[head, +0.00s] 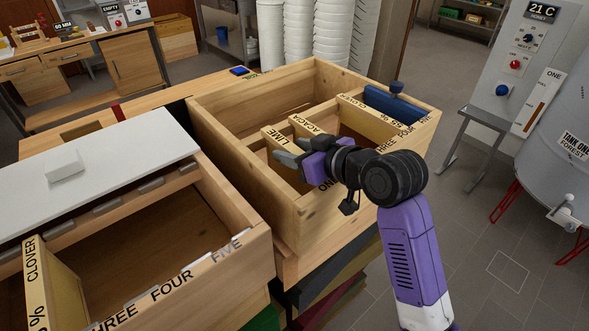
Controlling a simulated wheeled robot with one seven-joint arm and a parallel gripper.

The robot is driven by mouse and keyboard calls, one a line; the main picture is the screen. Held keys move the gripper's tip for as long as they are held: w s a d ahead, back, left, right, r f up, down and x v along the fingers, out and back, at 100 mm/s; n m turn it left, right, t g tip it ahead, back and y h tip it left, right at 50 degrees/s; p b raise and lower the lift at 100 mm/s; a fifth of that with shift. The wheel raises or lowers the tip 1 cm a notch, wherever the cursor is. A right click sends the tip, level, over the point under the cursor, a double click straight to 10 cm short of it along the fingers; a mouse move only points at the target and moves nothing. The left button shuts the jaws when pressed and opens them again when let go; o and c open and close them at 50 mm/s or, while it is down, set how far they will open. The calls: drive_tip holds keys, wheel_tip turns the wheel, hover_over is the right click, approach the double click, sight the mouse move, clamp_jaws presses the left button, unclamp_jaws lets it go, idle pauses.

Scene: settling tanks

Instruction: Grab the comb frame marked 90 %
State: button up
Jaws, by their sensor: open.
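My gripper (272,150) is open, with grey fingers pointing left over the near side of the right wooden box (232,165). Nothing shows between the fingers. In that box a comb frame labelled LIME (277,137) and one labelled ACACIA (312,125) stand close beyond the fingers. A third pale frame (372,111) farther right carries a percent mark; its number is too small to read surely. In the left box, a frame labelled CLOVER (33,280) also bears a percent sign, its number cut off. My wrist hides parts of the right box's near wall and frames.
A blue slab with a dark knob (396,88) sits at the right box's right end. A white lid (110,150) partly covers the left box (225,262). A steel tank (570,150) and small stand (484,115) are at right. Grey floor between is clear.

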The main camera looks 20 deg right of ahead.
clamp_jaws()
idle(0.8)
drive_tip(key=shift+r, duration=0.1)
idle(0.5)
